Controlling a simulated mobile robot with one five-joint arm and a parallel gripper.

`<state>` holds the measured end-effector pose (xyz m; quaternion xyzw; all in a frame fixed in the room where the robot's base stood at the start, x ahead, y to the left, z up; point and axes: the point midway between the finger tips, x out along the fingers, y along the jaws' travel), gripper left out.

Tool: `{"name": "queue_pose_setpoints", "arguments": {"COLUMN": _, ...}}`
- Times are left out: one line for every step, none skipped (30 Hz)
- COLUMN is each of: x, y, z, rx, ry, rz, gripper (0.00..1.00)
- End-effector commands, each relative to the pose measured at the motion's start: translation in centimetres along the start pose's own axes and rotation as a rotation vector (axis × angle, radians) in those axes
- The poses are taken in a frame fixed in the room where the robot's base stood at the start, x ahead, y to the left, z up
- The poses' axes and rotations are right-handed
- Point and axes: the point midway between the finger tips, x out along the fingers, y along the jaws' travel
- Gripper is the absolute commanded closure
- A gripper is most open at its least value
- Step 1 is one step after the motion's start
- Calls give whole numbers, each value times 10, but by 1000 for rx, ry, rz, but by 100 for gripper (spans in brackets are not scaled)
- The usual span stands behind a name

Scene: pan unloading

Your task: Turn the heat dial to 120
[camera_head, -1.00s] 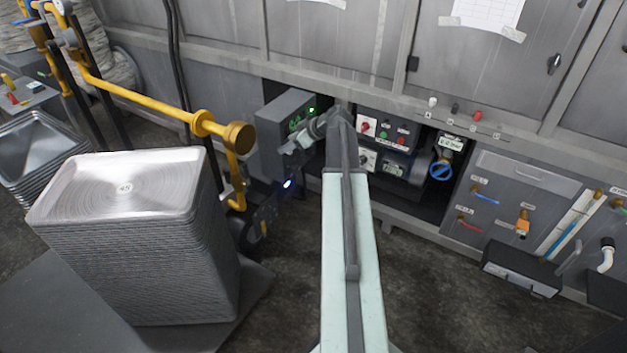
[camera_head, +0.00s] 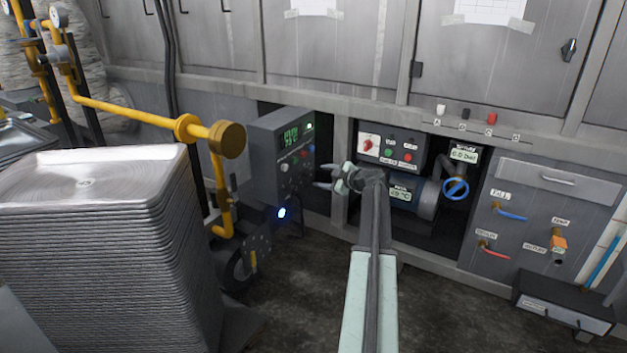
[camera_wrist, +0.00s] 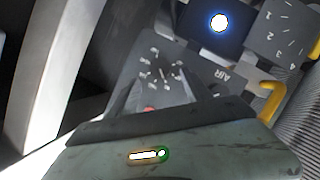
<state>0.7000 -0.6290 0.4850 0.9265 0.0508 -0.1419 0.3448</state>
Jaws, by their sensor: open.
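My gripper (camera_head: 322,178) is open and empty, its fingers pointing left toward the right side of a grey control box (camera_head: 268,135). That box has a green display (camera_head: 290,137) and small knobs on its face. In the wrist view my gripper (camera_wrist: 165,85) frames a dark panel with a ring of pale marks (camera_wrist: 160,70); I see no contact. A panel with numbers (camera_wrist: 288,35) lies at the upper right there. A white plate with a red knob (camera_head: 368,145) is right of my gripper. No legible label tells which is the heat dial; my arm hides part of the area.
A tall stack of metal trays (camera_head: 100,250) stands at left. A yellow pipe (camera_head: 130,112) with a round end juts out near the grey box.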

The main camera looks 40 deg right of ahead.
Motion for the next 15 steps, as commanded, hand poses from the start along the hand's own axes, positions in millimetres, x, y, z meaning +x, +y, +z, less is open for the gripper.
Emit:
{"name": "queue_pose_setpoints", "arguments": {"x": 11, "y": -1, "z": 3, "rx": 0, "ry": 0, "rz": -1, "gripper": 43}}
{"name": "queue_pose_setpoints", "arguments": {"x": 17, "y": -1, "z": 3, "rx": 0, "ry": 0, "rz": -1, "gripper": 43}}
{"name": "queue_pose_setpoints", "arguments": {"x": 24, "y": -1, "z": 3, "rx": 0, "ry": 1, "rz": -1, "gripper": 43}}
{"name": "queue_pose_setpoints", "arguments": {"x": 30, "y": -1, "z": 4, "rx": 0, "ry": 0, "rz": -2, "gripper": 43}}
{"name": "queue_pose_setpoints", "arguments": {"x": 36, "y": -1, "z": 4, "rx": 1, "ry": 0, "rz": -2, "gripper": 43}}
{"name": "queue_pose_setpoints", "arguments": {"x": 44, "y": -1, "z": 4, "rx": 1, "ry": 0, "rz": -1, "gripper": 43}}
{"name": "queue_pose_setpoints", "arguments": {"x": 49, "y": -1, "z": 4, "rx": 0, "ry": -1, "rz": -1, "gripper": 43}}
{"name": "queue_pose_setpoints", "arguments": {"x": 53, "y": -1, "z": 4, "rx": 0, "ry": -1, "rz": -1, "gripper": 43}}
{"name": "queue_pose_setpoints", "arguments": {"x": 57, "y": 0, "z": 3, "rx": 0, "ry": -1, "rz": -1, "gripper": 43}}
{"name": "queue_pose_setpoints", "arguments": {"x": 59, "y": 0, "z": 3, "rx": 0, "ry": -1, "rz": -1, "gripper": 43}}
{"name": "queue_pose_setpoints", "arguments": {"x": 61, "y": 0, "z": 3, "rx": 1, "ry": -2, "rz": 0, "gripper": 43}}
{"name": "queue_pose_setpoints", "arguments": {"x": 61, "y": 0, "z": 2, "rx": 1, "ry": -2, "rz": 0, "gripper": 43}}
{"name": "queue_pose_setpoints", "arguments": {"x": 61, "y": 0, "z": 2, "rx": 1, "ry": -2, "rz": 0, "gripper": 43}}
{"name": "queue_pose_setpoints", "arguments": {"x": 61, "y": 0, "z": 2, "rx": 1, "ry": -2, "rz": 0, "gripper": 43}}
{"name": "queue_pose_setpoints", "arguments": {"x": 61, "y": 0, "z": 2, "rx": 1, "ry": -2, "rz": 0, "gripper": 43}}
